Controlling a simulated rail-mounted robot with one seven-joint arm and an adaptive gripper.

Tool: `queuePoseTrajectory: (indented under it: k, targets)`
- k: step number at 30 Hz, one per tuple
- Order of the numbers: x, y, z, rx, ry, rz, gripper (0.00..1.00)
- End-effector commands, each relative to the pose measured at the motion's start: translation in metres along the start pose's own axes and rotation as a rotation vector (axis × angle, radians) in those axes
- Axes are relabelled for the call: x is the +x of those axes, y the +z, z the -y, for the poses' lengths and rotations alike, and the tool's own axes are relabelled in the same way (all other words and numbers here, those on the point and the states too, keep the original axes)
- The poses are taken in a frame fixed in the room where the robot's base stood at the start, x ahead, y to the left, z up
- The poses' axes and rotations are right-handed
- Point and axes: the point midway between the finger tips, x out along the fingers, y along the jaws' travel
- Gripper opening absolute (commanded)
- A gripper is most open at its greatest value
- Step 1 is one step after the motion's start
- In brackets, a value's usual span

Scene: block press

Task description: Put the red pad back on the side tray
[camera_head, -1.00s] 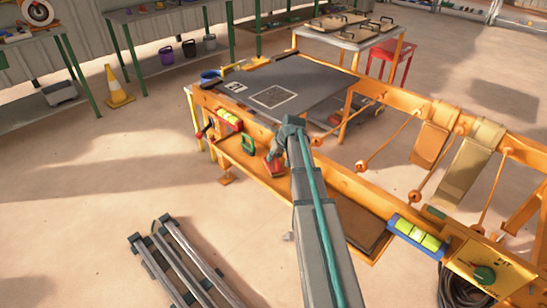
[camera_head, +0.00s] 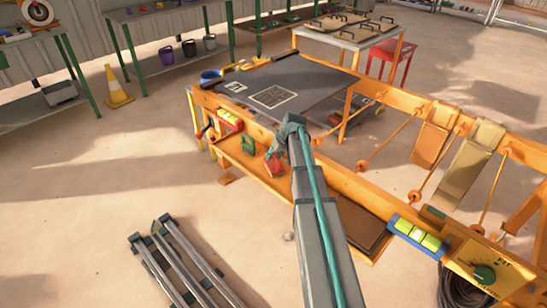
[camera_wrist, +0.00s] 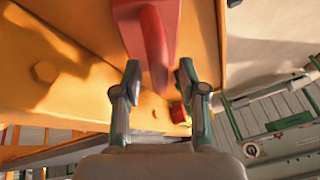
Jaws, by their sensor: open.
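The red pad (camera_head: 273,167) is at the orange side tray (camera_head: 237,157), low along the near side of the orange press frame. In the wrist view the red pad (camera_wrist: 152,35) has a narrow part like a handle reaching down toward my fingers. My gripper (camera_wrist: 159,72) is open, with a finger to either side of that narrow end and gaps showing between. In the head view my gripper (camera_head: 273,154) is just above the red pad and partly hides it. I cannot tell whether the pad lies flat on the tray.
A green handled piece (camera_head: 248,144) stands left of the red pad. A red and yellow block (camera_head: 229,119) is on the frame above it. A dark mat with white prints (camera_head: 300,82) covers the press table. Metal rails (camera_head: 185,265) lie on the floor at the front left.

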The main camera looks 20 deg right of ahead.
Motion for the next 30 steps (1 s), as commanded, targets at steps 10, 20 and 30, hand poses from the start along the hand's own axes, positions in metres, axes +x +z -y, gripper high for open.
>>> queuePoseTrajectory:
  k: [10, 20, 30]
  targets:
    - [-0.066, 0.001, 0.0, 0.001, 0.001, -0.002, 0.42]
    - [-0.106, 0.001, 0.0, 0.0, 0.0, 0.0, 0.42]
    - [-0.11, 0.001, 0.0, 0.0, 0.0, 0.001, 0.42]
